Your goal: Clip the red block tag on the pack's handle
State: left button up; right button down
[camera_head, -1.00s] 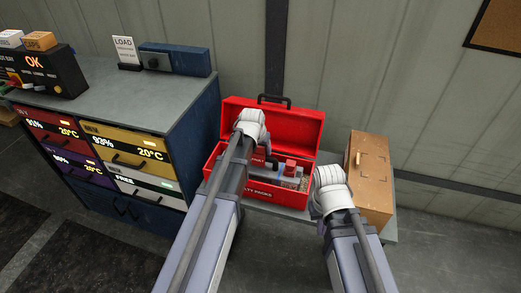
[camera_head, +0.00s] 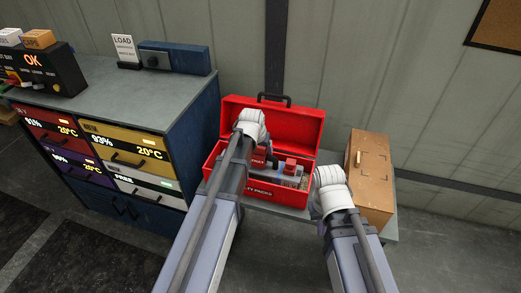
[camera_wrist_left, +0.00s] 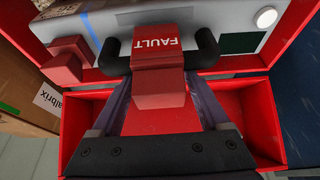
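The red block tag marked FAULT (camera_wrist_left: 158,75) sits at the middle of the pack's black handle (camera_wrist_left: 205,48); it also shows in the head view (camera_head: 258,161). The grey pack (camera_wrist_left: 190,22) lies inside the open red toolbox (camera_head: 302,119). My left gripper (camera_wrist_left: 158,95) reaches down into the box, with a finger along each side of the tag. The fingers look closed on it, their tips partly hidden by tag and handle. My right gripper (camera_head: 326,190) hangs by the box's front right corner; its fingers are hidden by its wrist.
A second red block (camera_wrist_left: 66,62) sits on the pack beside the handle. A brown box (camera_head: 372,200) stands close on the right. The drawer cabinet (camera_head: 188,145) with coloured fronts stands on the left. The raised toolbox lid is behind my left wrist.

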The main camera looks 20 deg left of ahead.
pick_arm(q)
jog(key=shift+o, duration=0.7)
jog(key=shift+s, duration=0.1)
jog(key=p+v, duration=0.7)
jog(key=shift+s+r, duration=0.1)
jog(key=shift+r, duration=0.3)
jog(key=shift+r+p, duration=0.15)
jog(key=shift+p, duration=0.15)
notch_tip(320, 180, up, 6)
jog(key=p, duration=0.5)
jog(key=shift+p, duration=0.35)
jog(key=shift+f, duration=0.2)
